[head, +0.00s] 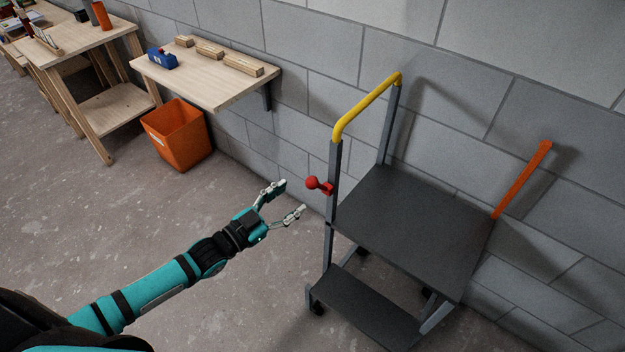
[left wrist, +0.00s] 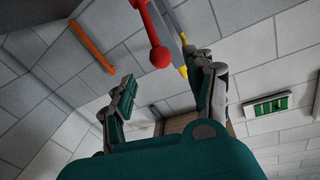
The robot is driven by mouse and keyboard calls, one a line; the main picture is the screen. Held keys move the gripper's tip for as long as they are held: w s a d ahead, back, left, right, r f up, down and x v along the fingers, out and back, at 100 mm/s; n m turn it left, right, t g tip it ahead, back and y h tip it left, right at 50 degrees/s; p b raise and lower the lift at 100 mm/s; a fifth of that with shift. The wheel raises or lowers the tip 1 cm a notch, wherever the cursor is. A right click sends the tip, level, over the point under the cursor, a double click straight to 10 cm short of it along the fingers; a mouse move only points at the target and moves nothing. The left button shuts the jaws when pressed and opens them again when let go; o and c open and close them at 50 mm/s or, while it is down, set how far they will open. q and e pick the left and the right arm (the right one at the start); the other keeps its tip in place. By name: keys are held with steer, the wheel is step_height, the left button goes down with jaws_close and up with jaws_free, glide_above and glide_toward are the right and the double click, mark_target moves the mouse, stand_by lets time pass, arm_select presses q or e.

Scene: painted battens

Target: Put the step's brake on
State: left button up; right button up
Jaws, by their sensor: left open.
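The step (head: 415,230) is a dark grey wheeled step stool with a lower tread (head: 365,308) and a yellow handrail (head: 366,104), standing against the block wall. A red brake lever with a round knob (head: 313,183) sticks out from its left front post. The knob also shows in the left wrist view (left wrist: 160,57), ahead of the fingers. My left gripper (head: 290,197) is open and empty, just left of the knob and apart from it. In the left wrist view my left gripper (left wrist: 165,90) has its fingers spread. My right gripper is not in view.
An orange bar (head: 523,179) rises by the step's right side. A wall shelf (head: 205,75) holds a blue tape dispenser (head: 162,58) and wooden blocks. An orange bin (head: 177,134) stands below it. The floor left of the step is clear.

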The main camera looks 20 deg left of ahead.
mark_target(313, 183)
arm_select(q)
steer(key=p+x, duration=0.1)
steer(key=x, duration=0.7)
steer(key=shift+w+f, duration=0.1)
jaws_close()
steer(key=shift+f, duration=0.1)
